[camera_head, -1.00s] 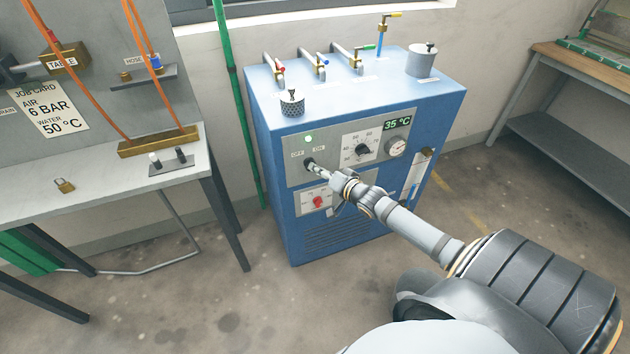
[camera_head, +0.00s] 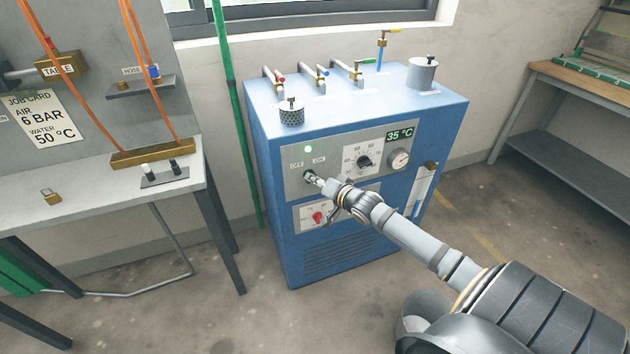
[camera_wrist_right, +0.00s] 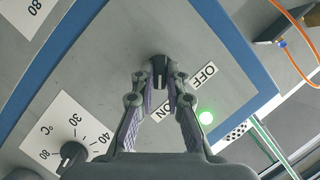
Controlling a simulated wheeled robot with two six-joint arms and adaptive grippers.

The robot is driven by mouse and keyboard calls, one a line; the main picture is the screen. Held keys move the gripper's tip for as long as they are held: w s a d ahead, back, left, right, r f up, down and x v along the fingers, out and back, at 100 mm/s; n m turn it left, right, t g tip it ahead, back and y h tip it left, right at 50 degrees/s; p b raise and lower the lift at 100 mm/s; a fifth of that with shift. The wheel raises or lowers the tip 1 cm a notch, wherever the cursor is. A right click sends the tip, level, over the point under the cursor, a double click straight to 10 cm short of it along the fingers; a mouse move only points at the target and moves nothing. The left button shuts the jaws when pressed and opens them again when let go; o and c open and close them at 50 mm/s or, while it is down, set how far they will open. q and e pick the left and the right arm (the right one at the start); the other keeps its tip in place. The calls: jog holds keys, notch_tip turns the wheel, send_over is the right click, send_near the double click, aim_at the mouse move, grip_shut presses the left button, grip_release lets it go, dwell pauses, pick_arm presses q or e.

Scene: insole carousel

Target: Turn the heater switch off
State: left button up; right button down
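The heater switch (camera_wrist_right: 159,66) is a small black knob on the heater's grey front panel, under the OFF and ON labels. In the right wrist view it sits between my right fingertips, which close in on both its sides; its pointer appears turned towards the ON label (camera_wrist_right: 164,112). The OFF label (camera_wrist_right: 205,74) is farther right there. My right gripper (camera_head: 320,182) reaches the switch from the lower right in the head view and mostly hides it. A green lamp (camera_head: 308,149) above the labels is lit. My left gripper is not in view.
The blue heater (camera_head: 350,240) also carries a temperature dial (camera_head: 364,161), a gauge (camera_head: 399,160), a 35 °C display (camera_head: 399,134) and a red knob (camera_head: 318,217). Valves stand on top. A grey bench (camera_head: 95,200) is on the left, a wooden-topped table (camera_head: 580,82) on the right.

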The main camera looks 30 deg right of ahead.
jog(key=shift+w+a+n+g+h+p, duration=0.1)
jog(key=shift+a+n+g+h+p, duration=0.2)
jog(key=shift+n+h+p, duration=1.3)
jog(key=shift+a+n+g+h+p, duration=0.1)
jog(key=shift+n+g+h+p, duration=0.2)
jog(key=shift+n+h, duration=1.5)
jog(key=shift+w+a+n+g+h+p, duration=0.15)
jog(key=shift+n+g+h+p, duration=0.45)
jog(key=shift+n, duration=2.1)
jog(key=shift+s, duration=0.1)
jog(key=c, duration=1.4)
grip_release()
jog(key=shift+o, duration=0.2)
jog(key=shift+t, duration=0.3)
jog(key=shift+a, duration=0.1)
